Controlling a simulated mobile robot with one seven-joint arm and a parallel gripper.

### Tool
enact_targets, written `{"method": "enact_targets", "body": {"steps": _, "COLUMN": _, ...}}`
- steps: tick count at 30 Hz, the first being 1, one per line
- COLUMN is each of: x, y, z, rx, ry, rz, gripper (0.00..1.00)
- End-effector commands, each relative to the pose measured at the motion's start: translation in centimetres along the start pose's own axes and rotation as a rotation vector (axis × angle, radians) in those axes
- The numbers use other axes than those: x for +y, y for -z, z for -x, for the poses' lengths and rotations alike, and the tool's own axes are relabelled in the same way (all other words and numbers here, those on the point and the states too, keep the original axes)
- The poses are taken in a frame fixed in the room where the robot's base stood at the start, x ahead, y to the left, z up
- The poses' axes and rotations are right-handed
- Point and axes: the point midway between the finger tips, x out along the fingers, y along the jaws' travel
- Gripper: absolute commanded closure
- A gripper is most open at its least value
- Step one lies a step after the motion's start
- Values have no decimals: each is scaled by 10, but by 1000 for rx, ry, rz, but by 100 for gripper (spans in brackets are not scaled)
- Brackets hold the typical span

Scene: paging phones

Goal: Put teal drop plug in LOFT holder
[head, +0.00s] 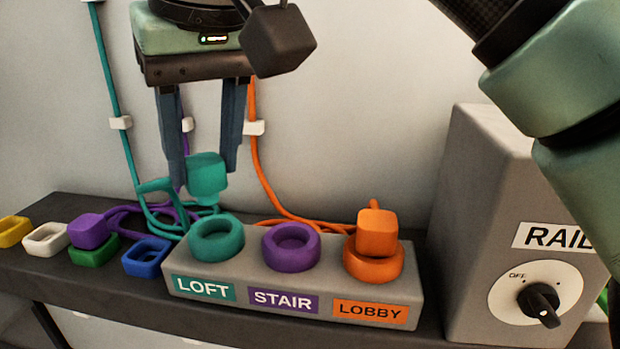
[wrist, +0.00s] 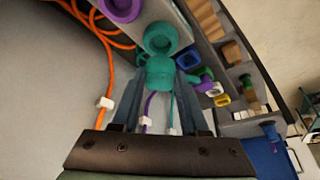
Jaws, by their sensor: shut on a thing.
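My gripper (head: 204,172) is shut on the teal drop plug (head: 207,176), a blocky plug with a teal cord. It holds the plug above and slightly behind the teal LOFT holder (head: 216,240), a ring on the grey block with an open recess. In the head view the plug's lower end is close to the far rim of the ring; I cannot tell whether they touch. In the wrist view the plug (wrist: 160,74) sits between the fingers (wrist: 158,92), with the LOFT ring (wrist: 161,38) just beyond it.
The purple STAIR holder (head: 291,247) is empty. An orange plug (head: 377,233) sits on the orange LOBBY holder (head: 374,264). A purple plug (head: 89,231) rests at the green holder (head: 95,250), left of the blue holder (head: 147,257). A grey RAIL box (head: 490,220) stands at right.

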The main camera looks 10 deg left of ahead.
Motion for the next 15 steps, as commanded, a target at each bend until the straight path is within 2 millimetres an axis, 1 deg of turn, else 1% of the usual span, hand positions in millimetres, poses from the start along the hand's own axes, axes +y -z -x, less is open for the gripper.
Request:
{"method": "enact_targets", "body": {"steps": 5, "x": 1, "y": -6, "z": -14, "rx": 1, "ry": -2, "rz": -2, "gripper": 100}}
{"method": "enact_targets", "body": {"steps": 10, "x": 0, "y": -14, "z": -34, "rx": 1, "ry": -2, "rz": -2, "gripper": 100}}
{"method": "enact_targets", "body": {"steps": 12, "x": 0, "y": -16, "z": -39, "rx": 2, "ry": -2, "rz": -2, "gripper": 100}}
{"method": "enact_targets", "body": {"steps": 15, "x": 0, "y": -16, "z": -38, "rx": 2, "ry": -2, "rz": -2, "gripper": 100}}
